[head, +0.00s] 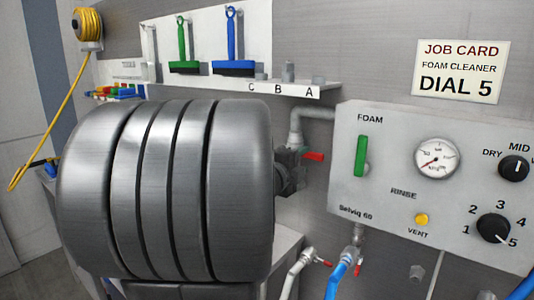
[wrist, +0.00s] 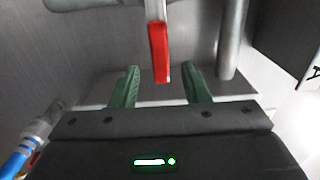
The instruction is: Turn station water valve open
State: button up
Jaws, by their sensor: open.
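The station water valve's red lever (head: 314,156) shows below the grey pipe elbow, left of the foam panel. In the wrist view the red lever (wrist: 159,50) points down toward my gripper (wrist: 162,72). My gripper's two green fingers are apart, one on each side of the lever's lower end, with gaps on both sides. The lever's end reaches between the fingertips and nothing is clamped. My large grey arm link hides much of the wall left of the valve in the head view.
The foam panel (head: 400,205) with gauge and dials is close on the right. A shelf (head: 308,91) marked C, B, A is above. Lower taps with small red levers (head: 325,262) and a blue hose (head: 340,275) are below. A vertical pipe (wrist: 231,40) stands right of the lever.

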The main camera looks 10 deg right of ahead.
aim_at(310, 156)
jog(key=x, duration=0.5)
jog(key=shift+w+d, duration=0.3)
jog(key=shift+c, duration=0.2)
grip_shut()
